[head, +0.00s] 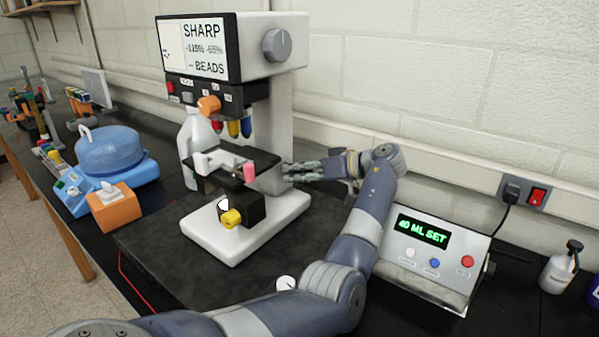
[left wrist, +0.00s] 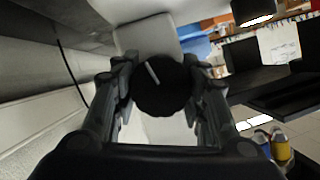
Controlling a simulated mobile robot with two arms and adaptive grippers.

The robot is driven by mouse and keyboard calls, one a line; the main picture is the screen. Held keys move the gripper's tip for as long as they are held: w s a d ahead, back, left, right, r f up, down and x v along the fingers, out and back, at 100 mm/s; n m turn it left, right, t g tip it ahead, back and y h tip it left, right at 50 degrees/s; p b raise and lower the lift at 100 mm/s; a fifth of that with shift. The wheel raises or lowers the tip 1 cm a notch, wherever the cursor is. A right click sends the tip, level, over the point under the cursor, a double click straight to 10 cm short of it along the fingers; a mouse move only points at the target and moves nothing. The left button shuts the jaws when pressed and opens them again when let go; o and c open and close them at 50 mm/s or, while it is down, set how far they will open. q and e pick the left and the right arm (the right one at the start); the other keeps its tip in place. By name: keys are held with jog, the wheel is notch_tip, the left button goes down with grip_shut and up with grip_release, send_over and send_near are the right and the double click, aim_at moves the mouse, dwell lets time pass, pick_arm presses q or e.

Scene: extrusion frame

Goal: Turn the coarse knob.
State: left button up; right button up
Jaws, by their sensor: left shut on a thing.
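The coarse knob (left wrist: 163,90) is a black round knob with a white line on its face, in the middle of the left wrist view. My left gripper (left wrist: 160,88) has a finger on each side of it and is shut on it. In the head view my left gripper (head: 290,171) reaches the right side of the white microscope (head: 285,115) at stage height. The knob cannot be made out there. The microscope stands upright, with a grey dial (head: 277,44) high on its side. My right gripper is in neither view.
A control box reading "40 ML SET" (head: 433,256) stands right of my arm. A white jug (head: 192,145) is behind the microscope. A blue-domed device (head: 108,152) and an orange tissue box (head: 115,208) stand left. The wall is close behind my gripper.

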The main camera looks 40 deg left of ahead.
pick_arm(q)
jog(key=shift+r+m+g, duration=0.15)
jog(key=shift+m+g, duration=0.25)
jog(key=shift+m, duration=0.2)
jog(key=o, duration=1.1)
jog(key=v, duration=1.2)
jog(key=shift+w, duration=0.1)
dwell(0.7)
